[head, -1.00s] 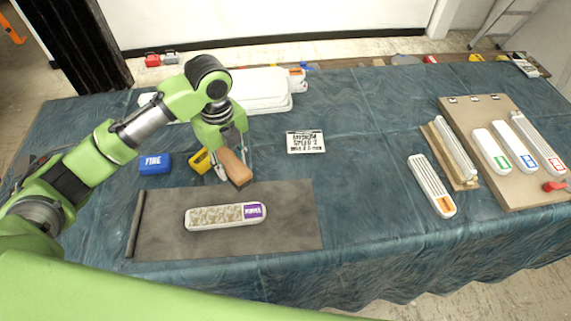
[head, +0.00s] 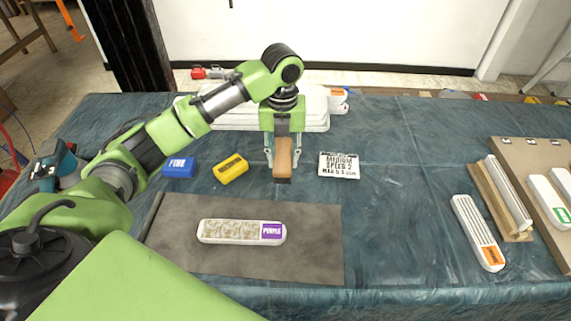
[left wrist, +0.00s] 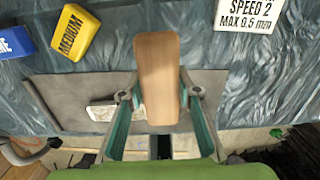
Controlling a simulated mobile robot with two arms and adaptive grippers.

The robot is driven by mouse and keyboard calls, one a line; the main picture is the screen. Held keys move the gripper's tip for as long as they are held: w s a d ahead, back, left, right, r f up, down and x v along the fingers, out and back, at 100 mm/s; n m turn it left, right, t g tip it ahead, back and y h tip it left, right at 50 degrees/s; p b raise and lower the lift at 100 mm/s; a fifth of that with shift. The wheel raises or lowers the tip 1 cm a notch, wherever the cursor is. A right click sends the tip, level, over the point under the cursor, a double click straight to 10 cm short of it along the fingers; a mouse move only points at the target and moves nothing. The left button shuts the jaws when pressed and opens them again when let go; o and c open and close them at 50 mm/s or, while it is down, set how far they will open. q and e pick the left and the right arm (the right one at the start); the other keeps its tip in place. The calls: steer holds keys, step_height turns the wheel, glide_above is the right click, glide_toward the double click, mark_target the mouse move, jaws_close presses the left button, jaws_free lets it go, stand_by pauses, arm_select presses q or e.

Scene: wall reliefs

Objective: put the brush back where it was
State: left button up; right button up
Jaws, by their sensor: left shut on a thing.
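The brush (head: 284,150) shows as a plain wooden block. My left gripper (head: 283,160) is shut on it, one finger on each long side. In the head view it is above the blue cloth, between the yellow block and the white sign, behind the grey mat. In the left wrist view the brush (left wrist: 158,75) lies lengthwise between the fingers of the left gripper (left wrist: 160,95). Its underside is hidden, and I cannot tell whether it touches the cloth. My right gripper is not in view.
A relief panel with a purple label (head: 243,232) lies on the grey mat (head: 310,255). A blue block (head: 179,168), yellow block (head: 231,170) and white sign (head: 339,166) are near the brush. Cloth right of the sign (head: 410,180) is clear.

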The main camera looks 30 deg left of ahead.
arm_select(q)
steer(key=w+f, duration=0.1)
steer(key=f, duration=0.1)
steer(key=w+a+f, duration=0.1)
steer(key=w+f, duration=0.1)
steer(key=w+a+f, duration=0.1)
steer(key=w+f, duration=0.1)
steer(key=shift+a, duration=0.1)
steer(key=shift+w+f+p, duration=0.1)
steer(key=shift+f+p, duration=0.2)
steer(key=shift+f, duration=1.35)
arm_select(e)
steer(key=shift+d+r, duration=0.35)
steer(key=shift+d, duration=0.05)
arm_select(q)
steer(key=shift+f, duration=0.1)
steer(key=o, duration=1)
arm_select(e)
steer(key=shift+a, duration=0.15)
arm_select(q)
step_height(320, 180, up, 12)
steer(key=shift+r+b, duration=0.15)
steer(key=shift+b, duration=0.3)
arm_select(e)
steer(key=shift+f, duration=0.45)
